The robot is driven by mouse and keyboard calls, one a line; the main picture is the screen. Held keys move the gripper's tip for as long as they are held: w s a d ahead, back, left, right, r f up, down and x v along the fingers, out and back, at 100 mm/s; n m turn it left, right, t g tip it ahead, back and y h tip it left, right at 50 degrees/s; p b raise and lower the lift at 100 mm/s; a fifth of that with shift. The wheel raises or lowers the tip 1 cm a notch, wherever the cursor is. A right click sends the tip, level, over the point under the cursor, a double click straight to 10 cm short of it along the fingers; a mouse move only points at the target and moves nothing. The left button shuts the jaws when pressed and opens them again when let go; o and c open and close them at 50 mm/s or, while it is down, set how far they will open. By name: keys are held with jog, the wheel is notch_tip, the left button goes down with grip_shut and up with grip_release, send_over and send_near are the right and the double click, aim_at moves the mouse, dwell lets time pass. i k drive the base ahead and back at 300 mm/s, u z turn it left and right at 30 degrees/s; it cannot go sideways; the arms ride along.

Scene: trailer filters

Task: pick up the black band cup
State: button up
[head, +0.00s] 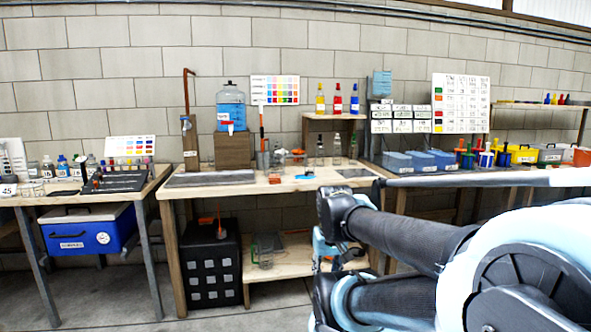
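No cup with a clearly visible black band can be made out at this size. Small clear and grey vessels (263,159) stand on the middle of the wooden workbench (225,184), near an orange-handled tool. A clear glass vessel (264,257) stands on the low shelf under the bench. My folded arm, black and light blue, fills the lower right and hides part of the bench's right end and the floor. I cannot make out the fingers of my gripper, nor anything held.
A blue water jug (230,107) stands on a wooden block at the back. A black crate (210,264) and a blue cooler (88,229) sit under the benches. Blue bins (397,162) stand on the right bench. Open floor lies in front at lower left.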

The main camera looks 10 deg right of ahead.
aim_at(309, 164)
jog(key=u, duration=0.3)
jog(key=i, duration=1.85)
jog(key=u, duration=0.25)
